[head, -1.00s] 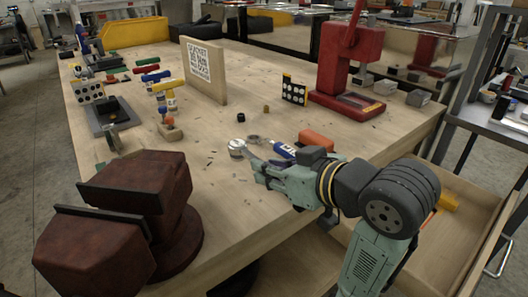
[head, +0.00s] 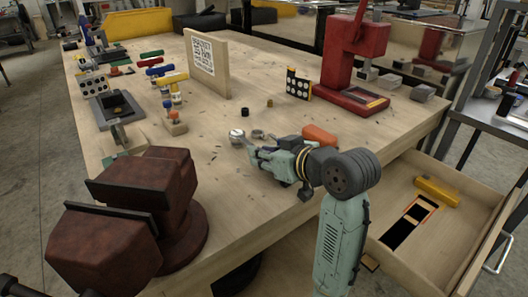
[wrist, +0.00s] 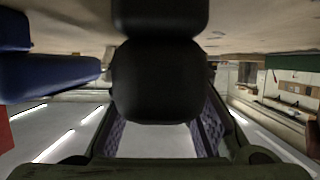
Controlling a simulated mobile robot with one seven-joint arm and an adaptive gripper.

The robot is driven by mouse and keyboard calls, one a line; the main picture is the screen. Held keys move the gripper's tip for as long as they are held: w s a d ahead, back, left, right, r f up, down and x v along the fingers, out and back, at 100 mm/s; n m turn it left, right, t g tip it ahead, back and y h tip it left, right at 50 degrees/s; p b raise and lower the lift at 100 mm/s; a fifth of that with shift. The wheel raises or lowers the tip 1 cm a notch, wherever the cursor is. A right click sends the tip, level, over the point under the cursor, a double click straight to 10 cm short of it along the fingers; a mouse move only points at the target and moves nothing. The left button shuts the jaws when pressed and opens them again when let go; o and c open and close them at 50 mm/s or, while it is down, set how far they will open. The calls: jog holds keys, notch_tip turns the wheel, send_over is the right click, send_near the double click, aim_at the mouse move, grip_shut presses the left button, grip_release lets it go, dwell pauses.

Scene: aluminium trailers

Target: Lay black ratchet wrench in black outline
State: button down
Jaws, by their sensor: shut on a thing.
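My gripper (head: 256,156) is low over the workbench, beside a small silver-topped round thing (head: 237,136). In the wrist view a large black rounded shape (wrist: 155,80), which I take as the black ratchet wrench, fills the middle between my fingers. My gripper is shut on it; the fingertips are mostly hidden. In the head view the wrench cannot be made out clearly. The black outline (head: 397,234), a dark slot with an orange border, lies in the open drawer (head: 452,231) at the right, well away from my gripper.
A yellow thing (head: 437,191) lies in the drawer behind the outline. An orange thing (head: 320,136) and a metal ring (head: 258,134) lie near my gripper. A dark red vice (head: 150,200) stands at front left, a red press (head: 350,60) at the back.

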jog(key=shift+f, duration=0.15)
jog(key=c, duration=1.4)
grip_release()
jog(key=shift+o, duration=0.2)
